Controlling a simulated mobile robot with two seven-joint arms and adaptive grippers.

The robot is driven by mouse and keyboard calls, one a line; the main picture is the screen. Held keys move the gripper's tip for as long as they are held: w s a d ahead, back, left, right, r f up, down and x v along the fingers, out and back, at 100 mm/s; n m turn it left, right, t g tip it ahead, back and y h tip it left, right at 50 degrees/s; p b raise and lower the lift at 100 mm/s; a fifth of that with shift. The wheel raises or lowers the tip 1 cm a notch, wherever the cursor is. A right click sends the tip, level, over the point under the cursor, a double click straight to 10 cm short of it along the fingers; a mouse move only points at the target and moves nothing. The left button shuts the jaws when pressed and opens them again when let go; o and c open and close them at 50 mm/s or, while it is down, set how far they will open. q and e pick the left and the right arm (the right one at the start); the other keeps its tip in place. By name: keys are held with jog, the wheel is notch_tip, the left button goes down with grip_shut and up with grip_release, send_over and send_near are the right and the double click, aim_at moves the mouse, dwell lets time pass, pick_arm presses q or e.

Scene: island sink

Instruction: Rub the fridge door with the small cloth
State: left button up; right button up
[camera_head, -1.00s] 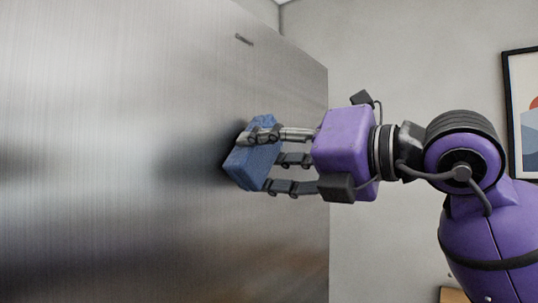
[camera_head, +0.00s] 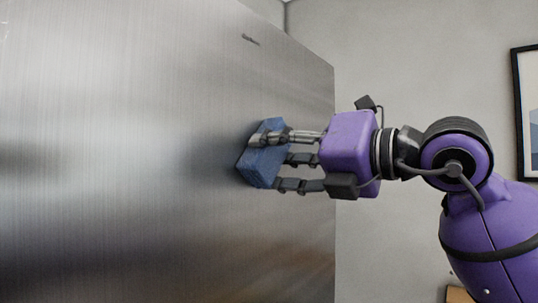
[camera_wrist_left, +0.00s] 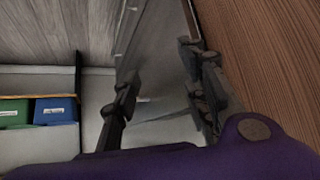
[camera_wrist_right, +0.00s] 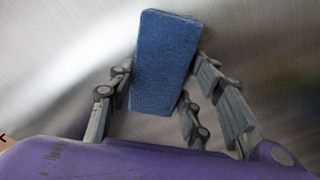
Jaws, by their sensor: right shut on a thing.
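The small cloth (camera_head: 262,165) is a blue, block-shaped piece held up against the brushed-metal fridge door (camera_head: 120,150). It also shows in the right wrist view (camera_wrist_right: 165,62), between my fingers. My right gripper (camera_head: 270,160) is shut on the cloth, with fingers on both sides of it. The cloth's far face seems to be at the door's surface; whether it presses on it cannot be told. My left gripper (camera_wrist_left: 160,90) shows only in the left wrist view, its fingers apart with nothing between them.
A small dark badge (camera_head: 250,39) is high on the door. A framed picture (camera_head: 527,115) hangs on the grey wall at right. The left wrist view shows a wooden surface (camera_wrist_left: 265,60) close at right, plus a green box (camera_wrist_left: 14,113) and a blue box (camera_wrist_left: 55,110) at left.

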aim_at(287, 155)
jog(key=w+d+p, duration=0.2)
jog(key=w+p, duration=0.1)
jog(key=shift+w+d+r, duration=0.1)
jog(key=shift+w+d, duration=0.1)
jog(key=shift+w, duration=0.1)
jog(key=shift+s+a, duration=0.3)
jog(key=shift+s, duration=0.2)
jog(key=shift+s+a, duration=0.6)
jog(key=shift+s, duration=0.15)
pick_arm(q)
jog(key=w+r+t, duration=0.1)
jog(key=w+r, duration=0.4)
jog(key=r, duration=0.2)
jog(key=shift+w+t, duration=0.3)
pick_arm(e)
jog(key=shift+s+a, duration=0.55)
jog(key=shift+s, duration=0.25)
jog(key=shift+s+a, duration=0.55)
jog(key=shift+s, duration=0.2)
jog(key=shift+d, duration=0.1)
jog(key=shift+v, duration=2.95)
